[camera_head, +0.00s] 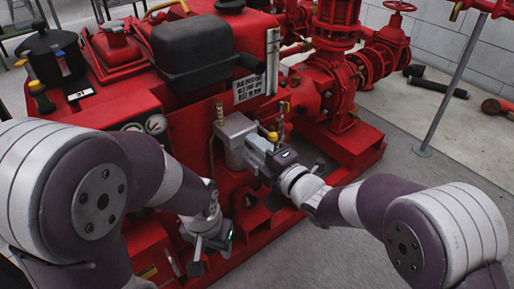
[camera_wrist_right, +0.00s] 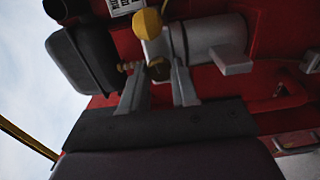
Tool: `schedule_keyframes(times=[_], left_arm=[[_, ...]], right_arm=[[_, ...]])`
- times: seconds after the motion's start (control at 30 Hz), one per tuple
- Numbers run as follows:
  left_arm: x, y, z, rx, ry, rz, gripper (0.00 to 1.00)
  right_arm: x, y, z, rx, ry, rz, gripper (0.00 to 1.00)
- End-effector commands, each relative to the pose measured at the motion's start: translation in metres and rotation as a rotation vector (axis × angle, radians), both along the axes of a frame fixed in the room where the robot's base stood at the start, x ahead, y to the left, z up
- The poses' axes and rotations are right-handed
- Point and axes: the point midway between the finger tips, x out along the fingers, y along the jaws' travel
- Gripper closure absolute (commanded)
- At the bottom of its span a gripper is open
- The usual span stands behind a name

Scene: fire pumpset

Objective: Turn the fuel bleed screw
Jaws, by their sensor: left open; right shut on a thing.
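A grey metal housing (camera_head: 234,132) is mounted on the red pumpset, and its pale cylinder (camera_wrist_right: 212,38) shows in the right wrist view. My right gripper (camera_head: 257,147) is at this housing. In the right wrist view a small brass screw-like part (camera_wrist_right: 158,69) sits between its fingers, and the gripper is shut on it. I take this part for the fuel bleed screw; the fingers partly hide it. A yellow knob (camera_wrist_right: 148,21) is just beyond the fingers, and it also shows in the head view (camera_head: 272,136). My left gripper (camera_head: 209,250) is open and low, in front of the red frame.
A black tank (camera_head: 203,52) stands above the housing. A brass fitting (camera_head: 219,113) is left of the housing. Red pipes and valves (camera_head: 335,75) stand to the right. A grey post (camera_head: 455,85) rises at the right.

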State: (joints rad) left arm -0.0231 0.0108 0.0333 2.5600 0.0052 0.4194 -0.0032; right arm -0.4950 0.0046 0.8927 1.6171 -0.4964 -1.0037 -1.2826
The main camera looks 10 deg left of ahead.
Motion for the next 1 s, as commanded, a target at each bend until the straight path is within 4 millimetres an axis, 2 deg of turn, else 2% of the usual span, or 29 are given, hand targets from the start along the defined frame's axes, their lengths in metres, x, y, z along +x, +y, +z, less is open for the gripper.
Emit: schedule_keyframes(times=[0.03, 0.07, 0.33, 0.43, 0.8, 1.0], left_arm=[[0.0, 0.0, 0.0, 0.0, 0.0, 0.0, 0.5], [0.0, 0.0, 0.0, 0.0, 0.0, 0.0, 0.5], [0.0, 0.0, 0.0, 0.0, 0.0, 0.0, 0.5], [0.0, 0.0, 0.006, 0.0, 0.0, 0.0, 0.5], [0.0, 0.0, 0.044, 0.0, 0.0, 0.0, 0.5], [0.0, 0.0, 0.049, 0.0, 0.0, 0.0, 0.5]], right_arm=[[-0.001, 0.0, -0.002, -0.003, 0.005, 0.0, 0.68], [-0.001, 0.0, -0.002, -0.003, 0.005, 0.0, 0.6], [0.0, 0.0, -0.001, -0.001, 0.002, 0.0, 0.6], [-0.005, -0.007, 0.002, -0.002, 0.003, -0.001, 0.6], [-0.061, -0.08, 0.004, -0.002, 0.005, -0.005, 0.6], [-0.077, -0.099, 0.0, -0.002, 0.004, -0.001, 0.6]])
